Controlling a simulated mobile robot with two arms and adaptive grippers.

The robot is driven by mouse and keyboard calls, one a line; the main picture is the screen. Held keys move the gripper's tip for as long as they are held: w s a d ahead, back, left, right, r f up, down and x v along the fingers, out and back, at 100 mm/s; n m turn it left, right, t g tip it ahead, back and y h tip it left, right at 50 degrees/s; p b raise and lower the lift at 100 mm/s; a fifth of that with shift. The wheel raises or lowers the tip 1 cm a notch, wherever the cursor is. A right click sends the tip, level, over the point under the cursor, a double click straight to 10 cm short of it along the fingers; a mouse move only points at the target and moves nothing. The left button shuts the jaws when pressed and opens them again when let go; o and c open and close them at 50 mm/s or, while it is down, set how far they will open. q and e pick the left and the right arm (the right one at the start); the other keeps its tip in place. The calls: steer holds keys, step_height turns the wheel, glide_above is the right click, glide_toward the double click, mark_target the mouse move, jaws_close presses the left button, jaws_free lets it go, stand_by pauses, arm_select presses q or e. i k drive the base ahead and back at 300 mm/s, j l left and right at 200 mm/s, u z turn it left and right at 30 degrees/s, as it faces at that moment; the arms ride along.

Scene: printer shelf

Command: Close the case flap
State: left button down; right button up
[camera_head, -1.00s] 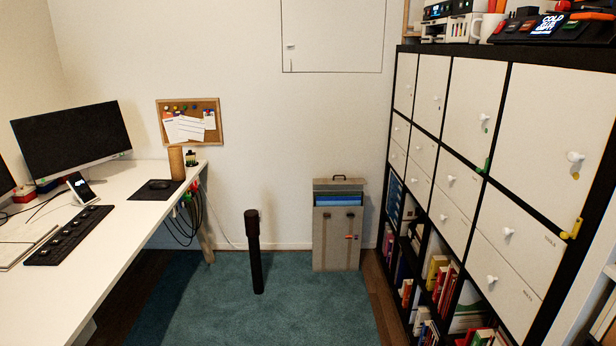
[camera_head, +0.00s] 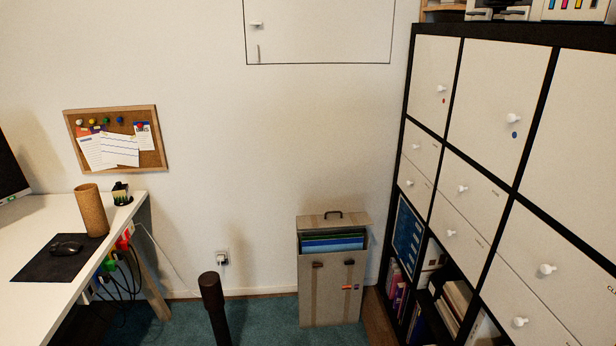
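The grey-beige case (camera_head: 331,292) stands upright on the floor against the back wall, left of the shelf unit. Its flap (camera_head: 334,220), with a dark handle on top, is raised behind the opening. Blue and green folders (camera_head: 332,242) show in the gap between the flap and the case front. Neither of my grippers is in the view.
A black post (camera_head: 215,308) stands on the teal carpet (camera_head: 265,321), left of the case. A white desk (camera_head: 75,235) with a mouse, mat and hanging cables is at left. A tall black-framed shelf unit (camera_head: 411,90) with white doors fills the right. Carpet between post and case is clear.

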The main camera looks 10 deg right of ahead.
mark_target(326, 221)
steer(key=i+z, duration=0.25)
steer(key=i, duration=0.25)
steer(key=i+j+z, duration=0.2)
steer(key=i, duration=0.25)
steer(key=i+j+z, duration=0.25)
steer(key=i, duration=0.2)
steer(key=i+j+z, duration=0.25)
steer(key=i+j, duration=0.1)
steer(key=i, duration=0.1)
